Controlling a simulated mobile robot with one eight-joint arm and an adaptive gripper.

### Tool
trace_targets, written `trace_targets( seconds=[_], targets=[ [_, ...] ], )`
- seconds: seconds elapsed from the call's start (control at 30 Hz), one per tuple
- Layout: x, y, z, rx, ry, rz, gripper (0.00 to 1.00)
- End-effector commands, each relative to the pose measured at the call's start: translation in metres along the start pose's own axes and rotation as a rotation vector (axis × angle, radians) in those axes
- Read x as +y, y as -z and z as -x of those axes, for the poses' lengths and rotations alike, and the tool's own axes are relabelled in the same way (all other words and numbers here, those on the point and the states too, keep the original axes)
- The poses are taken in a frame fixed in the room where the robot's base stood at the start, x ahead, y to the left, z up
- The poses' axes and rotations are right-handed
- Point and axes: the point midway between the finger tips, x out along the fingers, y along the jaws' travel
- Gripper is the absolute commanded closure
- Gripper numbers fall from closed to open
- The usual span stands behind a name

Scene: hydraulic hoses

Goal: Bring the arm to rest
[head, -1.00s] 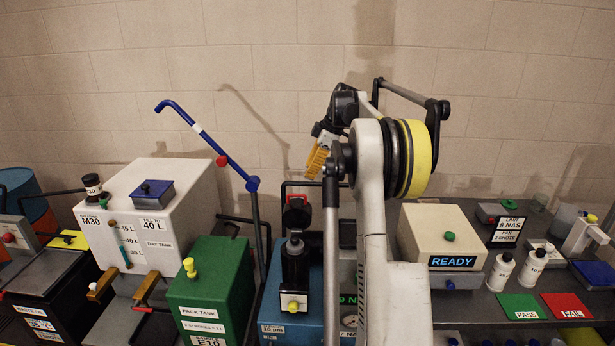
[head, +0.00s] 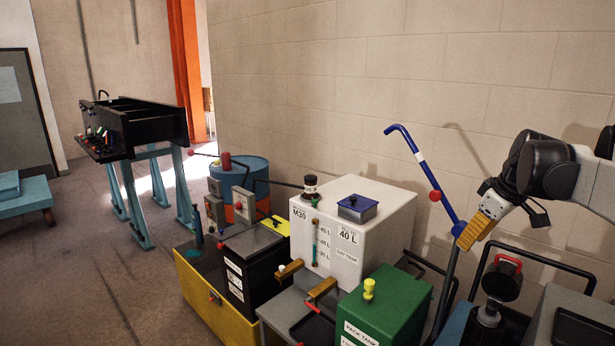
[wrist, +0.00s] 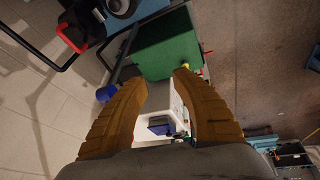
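My gripper (head: 473,232) hangs from my arm at the right of the head view, fingers pointing down and left. It appears close to the lower end of a blue-handled lever (head: 428,178), but I cannot tell whether they touch. In the wrist view the two ochre fingers of my gripper (wrist: 160,82) stand apart with nothing held between them. Below and beyond them are the green pack tank (wrist: 168,48) and the white day tank (wrist: 153,118).
The white day tank (head: 350,236), green pack tank (head: 385,305), black bin (head: 250,265) and blue-orange drum (head: 240,185) line the wall. A black trough on blue legs (head: 150,125) stands at the back left.

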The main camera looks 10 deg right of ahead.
Motion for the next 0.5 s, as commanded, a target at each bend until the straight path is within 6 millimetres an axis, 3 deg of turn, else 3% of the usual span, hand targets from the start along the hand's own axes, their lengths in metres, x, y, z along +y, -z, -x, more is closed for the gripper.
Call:
trace_targets(
  seconds=[0.03, 0.2, 0.4, 0.5],
  targets=[
    [-0.038, -0.001, -0.006, 0.003, -0.013, -0.024, 0.68],
    [-0.143, -0.015, -0.016, 0.031, -0.061, -0.145, 0.68],
    [-0.254, -0.065, -0.046, 0.099, -0.101, -0.282, 0.68],
    [-0.295, -0.094, -0.065, 0.139, -0.108, -0.344, 0.68]
  ],
)
